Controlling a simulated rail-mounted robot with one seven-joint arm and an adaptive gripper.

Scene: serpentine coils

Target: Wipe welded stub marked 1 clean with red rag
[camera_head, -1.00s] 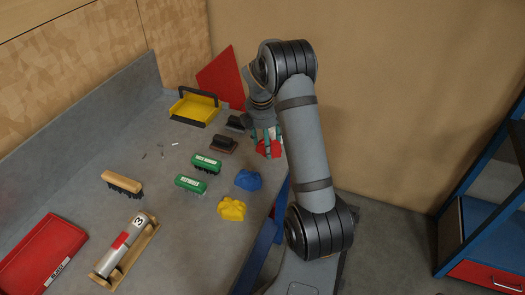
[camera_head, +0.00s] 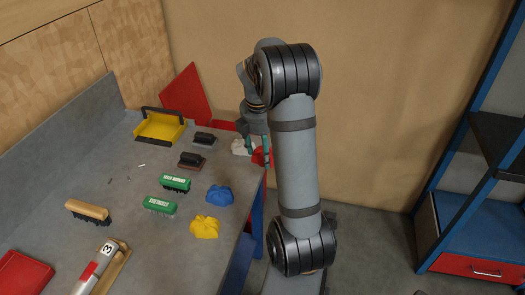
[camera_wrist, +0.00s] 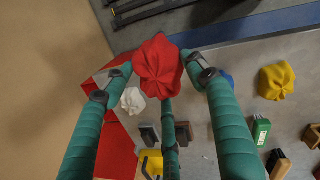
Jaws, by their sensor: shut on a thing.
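My gripper (camera_wrist: 165,85) is shut on the red rag (camera_wrist: 158,66), a crumpled cloth between its green fingers. In the head view the rag (camera_head: 262,156) shows beside the bench's right edge, partly hidden by my arm. It appears to be held above the bench, but its exact height is hard to tell. One welded stub (camera_head: 94,273) lies in a wooden cradle at the lower left, with a red band and the mark 3. I see no stub marked 1 in these views.
A white rag (camera_head: 242,147) lies near the gripper. Blue (camera_head: 220,195) and yellow (camera_head: 204,227) rags lie along the right edge. Several brushes, including a green one (camera_head: 175,182), stand mid-bench. A yellow dustpan (camera_head: 160,127) is at the back and a red tray (camera_head: 22,272) at lower left.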

